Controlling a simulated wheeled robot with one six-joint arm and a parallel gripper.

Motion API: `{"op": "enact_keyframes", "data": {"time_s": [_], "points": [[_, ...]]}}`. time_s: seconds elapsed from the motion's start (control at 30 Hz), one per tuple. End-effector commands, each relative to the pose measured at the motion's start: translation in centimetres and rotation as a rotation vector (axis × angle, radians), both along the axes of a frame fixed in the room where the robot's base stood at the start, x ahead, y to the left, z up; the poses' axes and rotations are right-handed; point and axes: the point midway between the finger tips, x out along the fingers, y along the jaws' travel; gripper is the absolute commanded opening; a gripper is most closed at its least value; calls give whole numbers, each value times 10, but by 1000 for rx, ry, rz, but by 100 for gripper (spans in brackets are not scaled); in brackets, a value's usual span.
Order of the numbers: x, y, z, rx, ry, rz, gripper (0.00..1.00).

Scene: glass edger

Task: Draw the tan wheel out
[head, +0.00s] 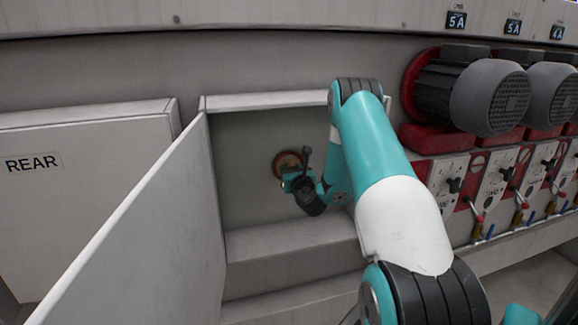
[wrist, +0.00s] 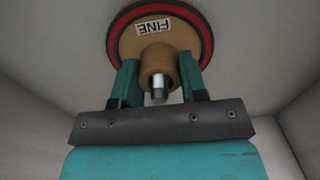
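The tan wheel (wrist: 185,35) has a red rim and an upside-down FINE label in the wrist view. Its round tan hub (wrist: 158,62) faces me, with a silver spindle end (wrist: 159,88) poking out of it. My gripper (wrist: 159,58) has one teal finger on each side of the hub, and both appear to press against it. In the head view the wheel (head: 286,158) sits at the back wall inside an open compartment. My gripper (head: 289,182) and wrist hide its lower part there.
A grey door (head: 150,235) stands open on the compartment's left. A panel marked REAR (head: 80,190) lies further left. The compartment has a ledge (head: 290,240) below the wheel. Motors (head: 490,95) and switch panels (head: 490,190) line the right side.

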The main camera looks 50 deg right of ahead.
Motion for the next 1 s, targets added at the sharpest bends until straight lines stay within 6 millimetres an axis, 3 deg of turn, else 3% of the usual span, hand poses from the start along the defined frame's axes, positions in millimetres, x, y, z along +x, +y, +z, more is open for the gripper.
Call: {"op": "enact_keyframes", "data": {"time_s": [1.0], "points": [[-8,5,0,-2,-3,0,2]]}}
